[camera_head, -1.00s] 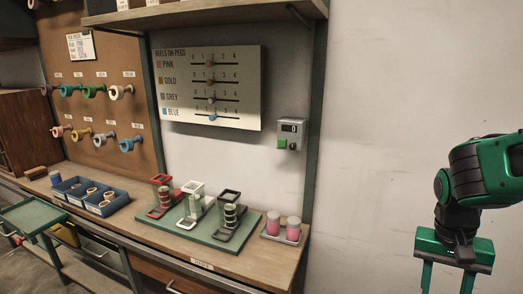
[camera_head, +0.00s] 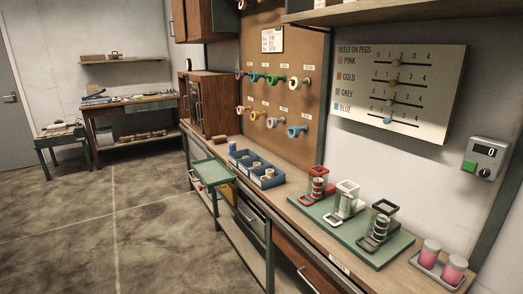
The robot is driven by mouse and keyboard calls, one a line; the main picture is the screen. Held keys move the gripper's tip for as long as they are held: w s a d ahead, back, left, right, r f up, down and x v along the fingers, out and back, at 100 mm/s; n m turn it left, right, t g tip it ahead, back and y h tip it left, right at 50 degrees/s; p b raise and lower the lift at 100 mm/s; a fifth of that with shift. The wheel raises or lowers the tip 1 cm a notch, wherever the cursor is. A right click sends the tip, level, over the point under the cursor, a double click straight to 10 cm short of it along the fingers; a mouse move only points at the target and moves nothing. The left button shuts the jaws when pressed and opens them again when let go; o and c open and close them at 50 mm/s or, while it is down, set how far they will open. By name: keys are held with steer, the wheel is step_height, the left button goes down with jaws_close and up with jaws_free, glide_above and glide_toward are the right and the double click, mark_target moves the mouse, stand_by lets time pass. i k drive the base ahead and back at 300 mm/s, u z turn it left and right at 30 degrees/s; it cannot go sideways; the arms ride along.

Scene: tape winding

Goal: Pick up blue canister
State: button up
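A small blue cylinder, which looks like the blue canister (camera_head: 232,145), stands on the wooden workbench (camera_head: 292,192). It is just left of the blue parts bins (camera_head: 268,182) and right of a brown cabinet. It is small in the picture, so fine detail cannot be told. My gripper is not in this view.
A green tray (camera_head: 211,171) juts out in front of the bench below the canister. A green mat (camera_head: 343,226) with several reel stands and two pink canisters (camera_head: 430,252) are further right. The floor (camera_head: 110,215) at left is open.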

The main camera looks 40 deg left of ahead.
mark_target(232, 144)
steer(key=u, duration=1.55)
